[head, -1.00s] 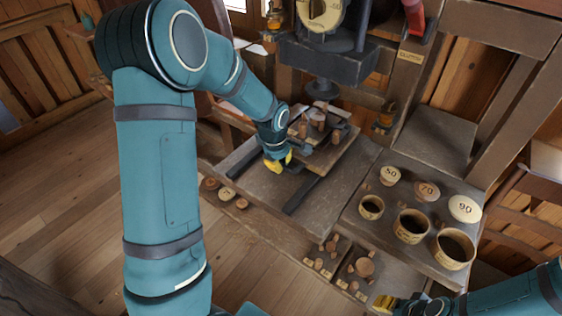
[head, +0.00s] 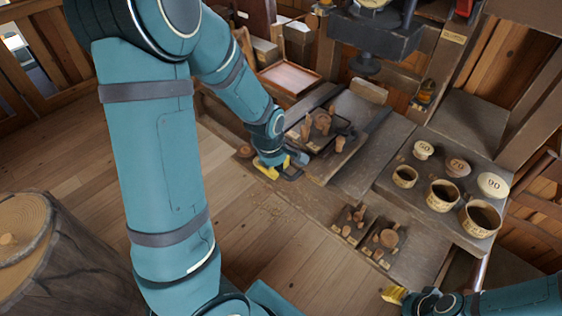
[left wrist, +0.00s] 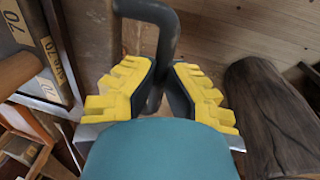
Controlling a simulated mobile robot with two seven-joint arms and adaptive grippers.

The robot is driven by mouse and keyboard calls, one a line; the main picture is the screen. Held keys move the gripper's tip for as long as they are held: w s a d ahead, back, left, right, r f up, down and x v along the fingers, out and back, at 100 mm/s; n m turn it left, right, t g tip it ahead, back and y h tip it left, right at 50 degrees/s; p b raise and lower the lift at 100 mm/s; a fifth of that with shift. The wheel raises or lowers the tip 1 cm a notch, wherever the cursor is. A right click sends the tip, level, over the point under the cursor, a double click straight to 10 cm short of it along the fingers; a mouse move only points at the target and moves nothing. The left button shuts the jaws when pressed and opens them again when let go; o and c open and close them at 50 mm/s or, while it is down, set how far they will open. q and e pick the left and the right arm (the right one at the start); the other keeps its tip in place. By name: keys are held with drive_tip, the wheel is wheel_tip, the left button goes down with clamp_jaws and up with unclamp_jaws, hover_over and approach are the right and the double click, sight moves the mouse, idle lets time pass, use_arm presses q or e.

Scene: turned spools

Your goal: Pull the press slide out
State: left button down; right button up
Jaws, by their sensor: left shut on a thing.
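The press slide (head: 316,158) is a board with a dark tray of turned wooden pieces on it. It lies at the front edge of the press bed (head: 357,174), clear of the dark press head (head: 368,35). My left gripper (head: 268,171) is at the slide's front, low over the bench edge. In the left wrist view its yellow fingers (left wrist: 163,92) are closed around a dark bent bar handle (left wrist: 165,38). The slide's own board is hard to make out there. My right gripper (head: 393,294) shows at the bottom right, its fingers too small to read.
Numbered cups (head: 443,195) and lids (head: 493,185) stand on the bench to the right. Small bins of wooden parts (head: 384,240) sit at the bench front. A large log stump (head: 35,250) stands at the lower left.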

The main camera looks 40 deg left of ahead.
use_arm(q)
drive_tip(key=shift+s+f, duration=0.2)
drive_tip(key=shift+s, duration=0.25)
drive_tip(key=c, duration=1.2)
unclamp_jaws()
drive_tip(key=shift+w, duration=0.15)
drive_tip(key=shift+c, duration=0.2)
drive_tip(key=shift+r, duration=0.1)
drive_tip(key=shift+r, duration=0.2)
wheel_tip(320, 180, up, 11)
drive_tip(key=s, duration=0.2)
drive_tip(key=shift+r, duration=0.15)
